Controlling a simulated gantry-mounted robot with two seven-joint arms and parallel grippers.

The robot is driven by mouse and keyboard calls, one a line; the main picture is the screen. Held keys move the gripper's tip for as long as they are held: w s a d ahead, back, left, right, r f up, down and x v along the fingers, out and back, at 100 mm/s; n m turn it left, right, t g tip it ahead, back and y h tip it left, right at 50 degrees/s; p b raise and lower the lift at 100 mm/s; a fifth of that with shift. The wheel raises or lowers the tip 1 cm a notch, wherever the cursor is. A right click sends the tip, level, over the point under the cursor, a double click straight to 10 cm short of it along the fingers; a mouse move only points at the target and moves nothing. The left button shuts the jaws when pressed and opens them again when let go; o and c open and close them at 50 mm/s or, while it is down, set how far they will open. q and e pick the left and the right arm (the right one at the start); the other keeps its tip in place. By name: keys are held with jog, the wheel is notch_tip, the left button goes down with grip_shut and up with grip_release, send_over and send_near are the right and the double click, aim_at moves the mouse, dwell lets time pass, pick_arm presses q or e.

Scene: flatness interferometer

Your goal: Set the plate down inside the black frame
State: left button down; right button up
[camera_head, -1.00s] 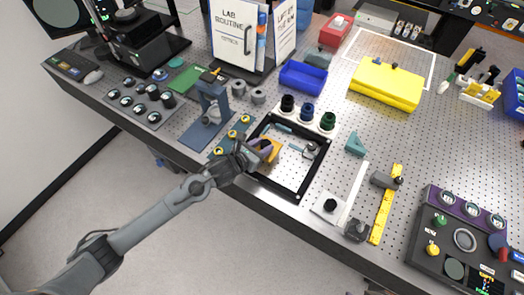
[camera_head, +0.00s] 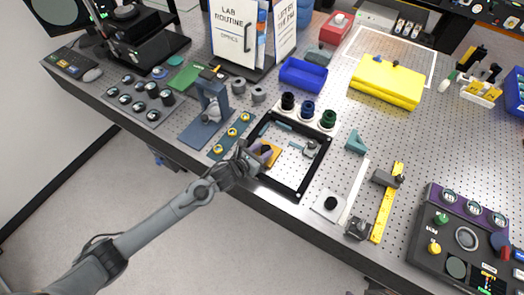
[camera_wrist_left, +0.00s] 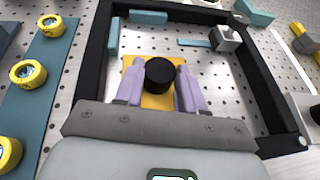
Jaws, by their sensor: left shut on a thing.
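The orange-yellow plate (camera_head: 269,155) lies within the outline of the black frame (camera_head: 313,168), near its left corner. The wrist view shows the plate (camera_wrist_left: 150,101) with a black round knob (camera_wrist_left: 159,74) on top. My left gripper (camera_head: 260,151) is shut on this knob, its lavender fingers (camera_wrist_left: 160,88) on either side of it. The frame's left bar (camera_wrist_left: 97,58) runs beside the plate without visibly touching it. The gripper body hides the plate's near edge. I cannot tell whether the plate touches the surface below. My right gripper is not in view.
Teal bars (camera_wrist_left: 149,17) and a grey block (camera_wrist_left: 224,39) sit inside the frame's far part. A teal strip with yellow-ringed pieces (camera_head: 219,149) lies left of the frame, and a blue stand (camera_head: 193,132) beyond it. Dark, blue and green round pieces stand behind the frame.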

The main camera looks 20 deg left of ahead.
pick_arm(q)
jog(key=c, duration=0.7)
grip_release()
jog(key=shift+f, duration=0.2)
jog(key=shift+o, duration=0.2)
jog(key=shift+r+p, duration=0.8)
jog(key=shift+r, duration=0.1)
jog(key=f+v, duration=0.1)
jog(key=v, duration=1.1)
jog(key=s+f+m+g+y, duration=0.1)
jog(key=s+m+g, duration=0.3)
jog(key=s+m, duration=0.7)
jog(key=s+f+m+g+y, duration=0.2)
jog(key=s+m+g, duration=0.3)
jog(key=s+m, duration=0.7)
jog(key=m+y, duration=0.1)
jog(key=m, duration=1)
jog(key=shift+a, duration=0.2)
